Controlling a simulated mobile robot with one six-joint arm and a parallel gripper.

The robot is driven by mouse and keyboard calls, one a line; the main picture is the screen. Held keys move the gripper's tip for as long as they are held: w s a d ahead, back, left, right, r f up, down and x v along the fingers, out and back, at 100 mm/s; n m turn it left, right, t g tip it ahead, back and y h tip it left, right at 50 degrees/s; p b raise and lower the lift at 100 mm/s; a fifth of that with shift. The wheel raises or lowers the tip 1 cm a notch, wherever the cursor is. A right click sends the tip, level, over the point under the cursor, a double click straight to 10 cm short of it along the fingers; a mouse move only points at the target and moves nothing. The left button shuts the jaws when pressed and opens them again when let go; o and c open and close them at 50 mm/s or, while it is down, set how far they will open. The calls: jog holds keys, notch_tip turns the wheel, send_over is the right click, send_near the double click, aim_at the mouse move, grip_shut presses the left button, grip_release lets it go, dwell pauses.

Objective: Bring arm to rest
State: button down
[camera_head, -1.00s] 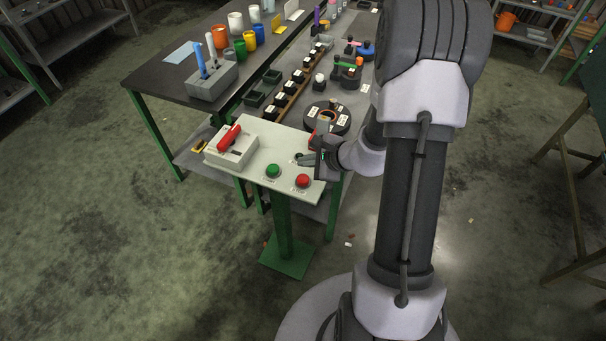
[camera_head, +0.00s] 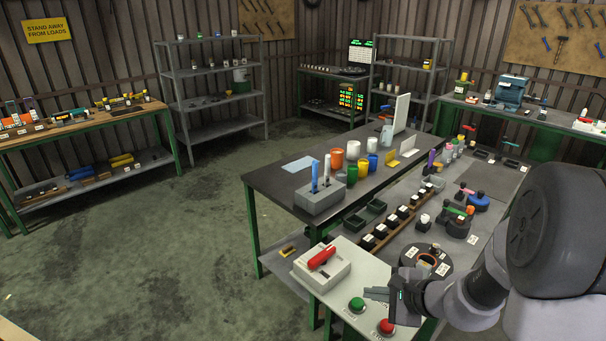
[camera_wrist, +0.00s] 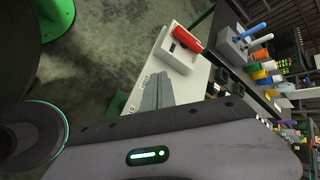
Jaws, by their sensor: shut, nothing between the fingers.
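My gripper (camera_head: 378,294) is at the lower right of the head view, over the white control panel. Its fingers are together and hold nothing. In the wrist view the closed fingers (camera_wrist: 156,92) point at the panel top. The panel (camera_head: 335,293) carries a green button (camera_head: 357,304), a red button (camera_head: 387,326) and a grey box with a red switch handle (camera_head: 321,257). The gripper is close above the panel near the two buttons; I cannot tell whether it touches. My arm comes in from the right.
A dark table (camera_head: 270,182) holds a grey block (camera_head: 320,199) with two upright tools and several coloured cups. A grey bench beside it holds a round dark fixture (camera_head: 427,262) near my gripper. Shelves and workbenches line the walls. The floor at left (camera_head: 150,260) is clear.

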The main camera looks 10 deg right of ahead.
jog(key=s+a+r+n+g+b, duration=0.2)
jog(key=s+a+r+n+b, duration=0.1)
jog(key=s+a+n, duration=0.3)
jog(key=s+a+r+n+g+b, duration=0.1)
jog(key=s+a+r+n+b, duration=0.25)
jog(key=s+a, duration=0.4)
jog(key=s+d+n+h+b, duration=0.1)
jog(key=s+n+h+b, duration=0.2)
jog(key=s+n, duration=0.2)
jog(key=s+f, duration=0.1)
jog(key=s, duration=0.2)
jog(key=shift+s+d+t, duration=0.3)
jog(key=shift+s+d, duration=0.1)
